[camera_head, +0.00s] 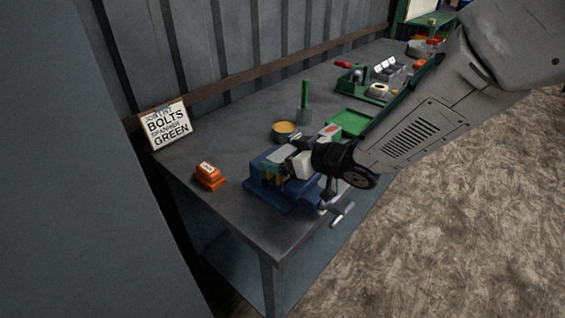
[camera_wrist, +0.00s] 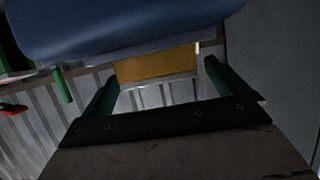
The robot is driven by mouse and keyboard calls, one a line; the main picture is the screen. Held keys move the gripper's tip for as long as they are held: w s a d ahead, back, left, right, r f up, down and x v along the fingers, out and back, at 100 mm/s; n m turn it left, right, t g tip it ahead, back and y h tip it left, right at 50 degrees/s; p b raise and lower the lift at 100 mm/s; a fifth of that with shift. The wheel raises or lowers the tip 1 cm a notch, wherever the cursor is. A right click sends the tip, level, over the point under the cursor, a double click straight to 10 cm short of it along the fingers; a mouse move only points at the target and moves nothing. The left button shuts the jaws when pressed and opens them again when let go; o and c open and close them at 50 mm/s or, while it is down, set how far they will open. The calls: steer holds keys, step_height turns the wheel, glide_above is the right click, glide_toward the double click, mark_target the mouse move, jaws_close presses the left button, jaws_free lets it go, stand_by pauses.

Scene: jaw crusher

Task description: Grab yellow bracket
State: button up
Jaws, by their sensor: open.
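The yellow bracket (camera_wrist: 157,64) shows in the wrist view as a yellow-brown block under the blue vise body. My gripper (camera_head: 282,166) is at the vise's top. In the wrist view its two dark green fingers (camera_wrist: 161,70) stand apart, one on each side of the yellow block, with gaps visible. I cannot tell how deep the block sits between them.
An orange block (camera_head: 209,178) with a label stands left of the vise. A round container (camera_head: 286,130), a green upright tool (camera_head: 305,100) and a green tray (camera_head: 352,122) are behind it. A sign (camera_head: 166,124) leans at the wall. The near left table corner is clear.

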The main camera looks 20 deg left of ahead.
steer(key=shift+w+a+f, duration=0.2)
steer(key=shift+a+f, duration=0.05)
steer(key=shift+a, duration=0.25)
steer(key=c, duration=1.5)
steer(key=shift+r, duration=0.1)
steer(key=shift+r, duration=0.15)
